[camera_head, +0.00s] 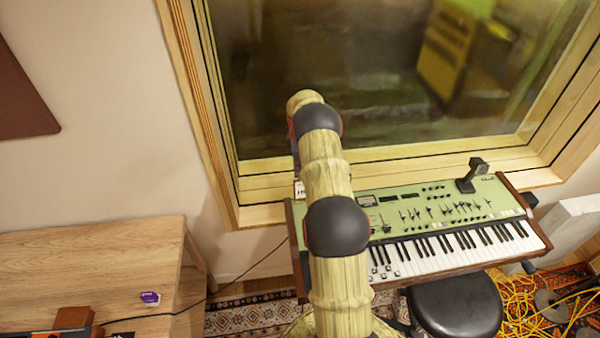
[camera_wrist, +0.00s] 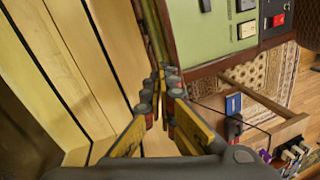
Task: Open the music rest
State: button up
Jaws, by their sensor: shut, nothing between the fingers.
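A green keyboard instrument with wooden end cheeks (camera_head: 440,208) stands below the window, partly behind my arm. Its green panel (camera_wrist: 213,35) and dark red-brown wooden edge show in the wrist view. I cannot make out a separate music rest in either view; part of the instrument's left side and back is hidden by my arm. My gripper (camera_wrist: 166,78) is shut and empty. Its fingertips are close to the instrument's wooden edge, in front of the pale window frame boards; I cannot tell whether they touch. In the head view my gripper is hidden behind my arm.
The window frame (camera_head: 220,130) rises close behind the instrument. A dark angled device (camera_head: 471,175) sits on its panel at right. A round black stool (camera_head: 455,303) stands in front. A wooden desk (camera_head: 90,265) is at left; yellow cables (camera_head: 535,300) lie at right.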

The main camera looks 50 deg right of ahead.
jog(key=o, duration=0.4)
jog(key=shift+g+y, duration=0.3)
jog(key=f, duration=0.1)
jog(key=s+a+f, duration=0.1)
jog(key=s+f, duration=0.1)
jog(key=shift+a+f, duration=0.25)
jog(key=shift+a, duration=0.15)
jog(key=o, duration=0.4)
jog(key=shift+w+d, duration=0.1)
jog(key=shift+c, duration=0.2)
jog(key=shift+d+r, duration=0.1)
jog(key=shift+r, duration=0.05)
jog(key=shift+w+d+r, duration=0.1)
jog(key=shift+w+r, duration=0.1)
notch_tip(320, 180, up, 10)
jog(key=shift+r, duration=0.1)
jog(key=shift+d, duration=0.1)
